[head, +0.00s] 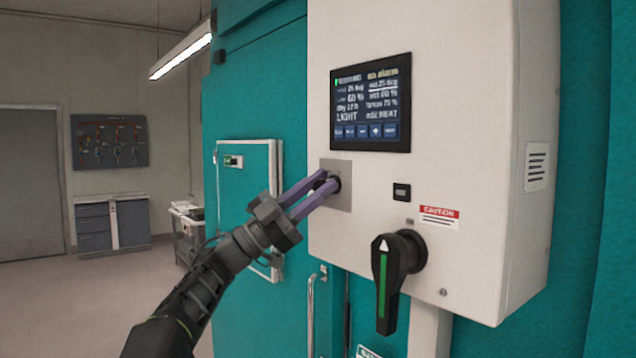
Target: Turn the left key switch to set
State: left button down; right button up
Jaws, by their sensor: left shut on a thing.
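The left key switch shows as a square grey metal plate (341,197) on the left part of a white control box (440,45). A small dark key part (335,184) sticks out of it. My left gripper (330,184) reaches up from the lower left, and its purple fingers are shut on the key at the plate. The fingers hide most of the key, so I cannot read its position or any labels. My right gripper is not in view.
A dark screen (371,104) sits above the switch. A small black panel part (402,193), a caution label (439,217) and a large black rotary handle with a green stripe (383,285) are to the right and below. A teal cabinet door (246,185) stands at the left.

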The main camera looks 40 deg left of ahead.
pick_arm(q)
jog(key=c, duration=1.6)
grip_release()
jog(key=b+v, duration=0.7)
jog(key=shift+s+a+f+b, duration=0.15)
jog(key=shift+a+f+b, duration=0.05)
jog(key=shift+f+b, duration=0.15)
